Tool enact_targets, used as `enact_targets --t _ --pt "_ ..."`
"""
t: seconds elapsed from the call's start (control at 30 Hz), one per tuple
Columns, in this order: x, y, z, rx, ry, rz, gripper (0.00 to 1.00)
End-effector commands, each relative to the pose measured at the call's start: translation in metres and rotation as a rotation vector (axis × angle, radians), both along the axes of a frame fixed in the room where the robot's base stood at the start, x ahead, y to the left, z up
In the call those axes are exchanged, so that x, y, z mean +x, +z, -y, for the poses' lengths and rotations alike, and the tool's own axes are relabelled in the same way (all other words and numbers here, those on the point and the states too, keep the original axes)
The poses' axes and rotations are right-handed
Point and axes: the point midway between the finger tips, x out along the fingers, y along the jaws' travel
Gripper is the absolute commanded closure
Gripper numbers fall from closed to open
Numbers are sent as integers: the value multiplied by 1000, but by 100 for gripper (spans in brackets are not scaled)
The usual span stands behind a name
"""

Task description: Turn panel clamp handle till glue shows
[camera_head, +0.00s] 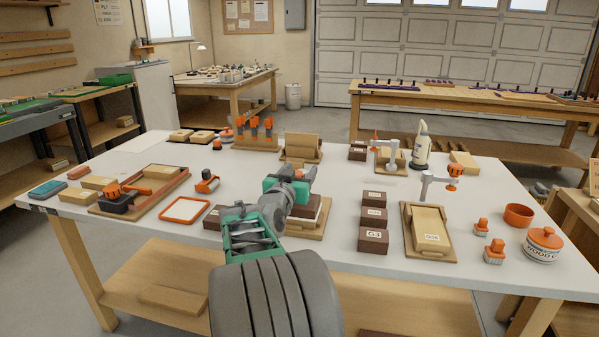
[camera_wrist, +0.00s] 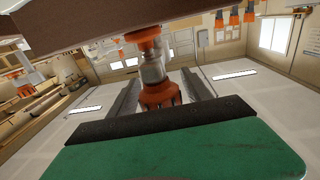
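My gripper (camera_head: 301,174) is over a stacked panel on a wooden base (camera_head: 312,228) at the middle of the bench, hiding much of it in the head view. In the wrist view, an orange clamp handle (camera_wrist: 160,94) on a grey shaft (camera_wrist: 152,69) stands between the two grey fingers of my gripper (camera_wrist: 162,84). The fingers are apart, one on each side of the handle, with what looks like a small gap. A dark brown panel edge (camera_wrist: 60,30) crosses the top left. I cannot make out any glue line.
Another small clamp (camera_head: 378,145) and a glue bottle (camera_head: 421,147) are behind. An orange frame (camera_head: 185,210) lies left. A wood glue pot (camera_head: 542,246) stands at the right edge.

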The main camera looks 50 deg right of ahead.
Motion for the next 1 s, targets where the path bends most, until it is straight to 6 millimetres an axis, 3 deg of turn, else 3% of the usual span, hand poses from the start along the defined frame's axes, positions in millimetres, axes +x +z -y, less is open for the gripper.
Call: enact_targets --t 0.33,0.7,1.0 --pt "-1 1 -8 -1 2 0 40" --pt "-23 0 -70 -1 4 1 40" --pt "-26 0 -74 0 0 0 40"
